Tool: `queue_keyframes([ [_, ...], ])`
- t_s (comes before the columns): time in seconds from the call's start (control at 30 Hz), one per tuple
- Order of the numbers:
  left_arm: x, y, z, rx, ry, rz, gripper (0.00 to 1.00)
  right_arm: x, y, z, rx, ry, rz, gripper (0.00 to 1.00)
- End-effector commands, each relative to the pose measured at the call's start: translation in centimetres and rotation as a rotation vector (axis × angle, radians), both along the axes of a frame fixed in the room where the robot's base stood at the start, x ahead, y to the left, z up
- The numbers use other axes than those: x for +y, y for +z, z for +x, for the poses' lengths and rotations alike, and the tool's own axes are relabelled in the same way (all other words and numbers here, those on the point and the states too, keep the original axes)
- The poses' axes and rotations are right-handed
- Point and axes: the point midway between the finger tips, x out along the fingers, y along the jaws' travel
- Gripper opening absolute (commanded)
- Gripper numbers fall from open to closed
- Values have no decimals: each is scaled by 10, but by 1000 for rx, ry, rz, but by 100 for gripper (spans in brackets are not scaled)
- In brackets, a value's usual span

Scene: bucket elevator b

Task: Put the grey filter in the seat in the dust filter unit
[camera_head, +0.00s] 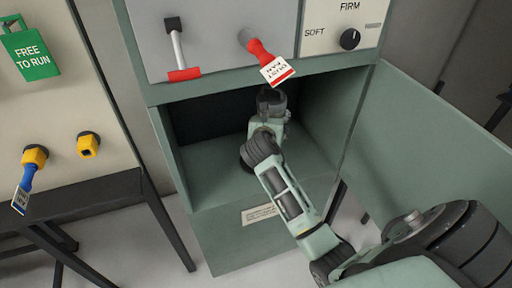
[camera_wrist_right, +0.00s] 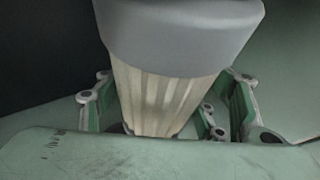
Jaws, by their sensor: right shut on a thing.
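In the right wrist view, the filter (camera_wrist_right: 170,95) has a grey cap above a pale pleated body. My right gripper (camera_wrist_right: 166,112) is shut on the pleated body, with its green finger links on either side. The lower end of the filter is hidden behind the gripper's body. In the head view, my right arm reaches into the open compartment of the dust filter unit (camera_head: 220,225). I cannot make out the filter or the fingers clearly there. The seat is not visible in either view. My left gripper is not in view.
A panel above the opening carries a red-handled lever (camera_head: 180,55), a red switch with a tag (camera_head: 275,68) and a black knob (camera_head: 349,39). An open green door (camera_head: 430,130) stands at the right. A dark-framed table (camera_head: 90,200) stands at the left.

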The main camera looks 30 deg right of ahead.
Motion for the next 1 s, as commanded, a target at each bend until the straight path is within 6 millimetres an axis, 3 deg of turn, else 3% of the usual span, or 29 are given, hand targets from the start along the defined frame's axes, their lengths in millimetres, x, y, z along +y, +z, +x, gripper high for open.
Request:
queue_keyframes([
  [0.13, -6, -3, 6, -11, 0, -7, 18, 33, -20, 1, 0, 2, 3, 23],
  [0.3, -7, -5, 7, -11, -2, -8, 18, 51, -30, 2, -1, -1, -2, 23],
  [0.47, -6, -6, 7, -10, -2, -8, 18, 55, -37, 2, -1, -1, -3, 23],
  [0.7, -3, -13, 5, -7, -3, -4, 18, 56, -71, 1, 1, 1, -3, 23],
  [1.0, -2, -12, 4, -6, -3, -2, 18, 55, -72, 2, -2, 1, -2, 23],
])
